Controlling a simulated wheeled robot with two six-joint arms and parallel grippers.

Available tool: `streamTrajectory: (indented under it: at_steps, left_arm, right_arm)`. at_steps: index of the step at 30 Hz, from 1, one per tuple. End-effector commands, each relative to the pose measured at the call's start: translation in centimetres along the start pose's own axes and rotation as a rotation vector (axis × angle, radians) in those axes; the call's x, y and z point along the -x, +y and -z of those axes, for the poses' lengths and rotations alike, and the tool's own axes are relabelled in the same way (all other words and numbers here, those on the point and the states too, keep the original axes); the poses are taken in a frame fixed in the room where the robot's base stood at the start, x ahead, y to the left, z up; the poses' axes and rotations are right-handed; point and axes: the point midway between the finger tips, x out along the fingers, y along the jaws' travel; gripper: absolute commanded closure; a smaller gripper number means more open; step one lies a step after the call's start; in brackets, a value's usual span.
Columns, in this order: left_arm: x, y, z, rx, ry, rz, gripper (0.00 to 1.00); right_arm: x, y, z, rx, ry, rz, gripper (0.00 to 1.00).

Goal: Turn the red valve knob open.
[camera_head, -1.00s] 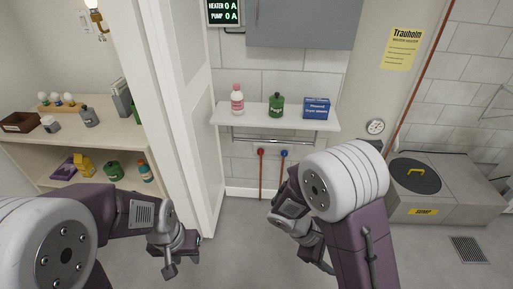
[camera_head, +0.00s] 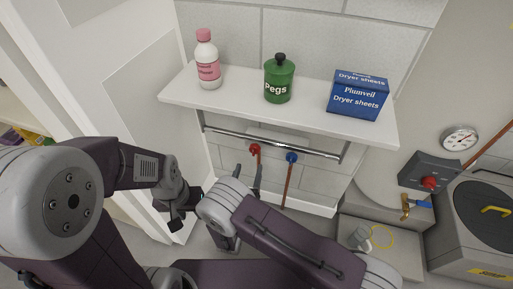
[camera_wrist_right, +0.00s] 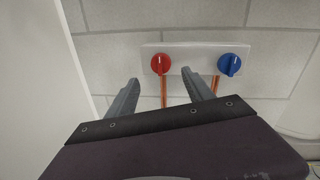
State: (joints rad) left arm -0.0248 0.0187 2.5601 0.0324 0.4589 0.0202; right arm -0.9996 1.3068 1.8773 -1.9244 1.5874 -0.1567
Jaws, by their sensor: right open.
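The red valve knob (camera_head: 255,149) sits on a pale plate on the tiled wall, below the shelf and its rail, with a copper pipe running down from it. In the right wrist view the red knob (camera_wrist_right: 161,64) shows whole, with its ridge roughly upright. My right gripper (camera_wrist_right: 160,80) is open and empty, pointing at the wall, with its fingertips a little below the knob and on either side of it; I see no contact. In the head view my right gripper (camera_head: 248,172) is partly hidden by its arm. My left gripper (camera_head: 180,213) hangs at the left, its jaws unclear.
A blue knob (camera_head: 291,157) is just right of the red one. Above are a metal rail (camera_head: 270,143) and a white shelf (camera_head: 225,96) with a bottle, a green pegs jar and a blue box. A white door panel (camera_head: 135,95) stands left.

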Motion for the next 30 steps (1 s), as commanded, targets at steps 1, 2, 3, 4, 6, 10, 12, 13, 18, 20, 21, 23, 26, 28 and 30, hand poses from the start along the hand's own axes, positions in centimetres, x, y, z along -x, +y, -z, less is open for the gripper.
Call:
streamTrajectory:
  at_steps: [1,2,3,4,6,10,12,13,18,20,21,23,26,28,30]
  left_arm:
    - [-0.2,0.0,0.0,0.0,0.0,0.0,0.64]
    - [-0.5,0.0,-0.1,0.0,0.0,0.0,0.64]
    - [-0.8,0.0,-0.1,0.0,0.0,0.0,0.64]
    - [-1.1,0.0,-0.1,0.0,0.0,0.0,0.64]
    - [-1.8,0.0,-0.2,0.0,0.0,0.0,0.64]
    - [-2.8,-0.1,-0.3,0.0,0.0,0.0,0.64]
    - [-3.1,-0.1,-0.3,0.0,0.0,0.0,0.64]
    - [-3.3,-0.1,-0.3,0.0,0.0,0.0,0.64]
    - [-3.5,-0.1,-0.4,0.0,0.0,0.0,0.64]
    - [-3.4,-0.1,-0.3,0.0,0.0,0.0,0.64]
    - [-3.4,-0.1,-0.3,0.0,0.0,0.0,0.64]
    - [-3.4,-0.1,-0.3,0.0,0.0,0.0,0.64]
    - [-3.4,-0.1,-0.3,0.0,0.0,0.0,0.64]
    - [-3.4,-0.1,-0.3,0.0,0.0,0.0,0.64]
    - [-3.4,-0.1,-0.3,0.0,0.0,0.0,0.64]
  right_arm:
    - [-0.4,-0.1,0.1,-0.002,0.001,0.004,0.4]
    - [-0.8,-0.1,0.2,-0.002,0.001,0.005,0.4]
    - [-1.5,-0.1,0.3,-0.003,0.001,0.007,0.4]
    - [-2.1,-0.1,0.3,-0.004,0.001,0.008,0.4]
    - [-3.8,-0.2,0.4,-0.006,0.002,0.009,0.4]
    - [-6.4,-0.2,0.4,-0.005,0.002,0.009,0.4]
    - [-7.5,-0.2,0.3,-0.004,0.002,0.008,0.4]
    - [-7.9,-0.2,0.3,-0.003,0.002,0.008,0.4]
    - [-9.0,-0.2,0.0,-0.002,0.002,0.005,0.4]
    - [-9.1,-0.2,0.0,-0.001,0.002,0.005,0.4]
    - [-9.1,-0.2,0.0,-0.001,0.002,0.005,0.4]
    - [-9.1,-0.2,0.0,-0.001,0.002,0.005,0.4]
    - [-9.0,-0.2,0.0,-0.001,0.003,0.005,0.53]
    - [-9.0,-0.2,0.0,-0.001,0.003,0.005,0.73]
    - [-9.0,-0.2,0.0,-0.001,0.003,0.005,0.92]
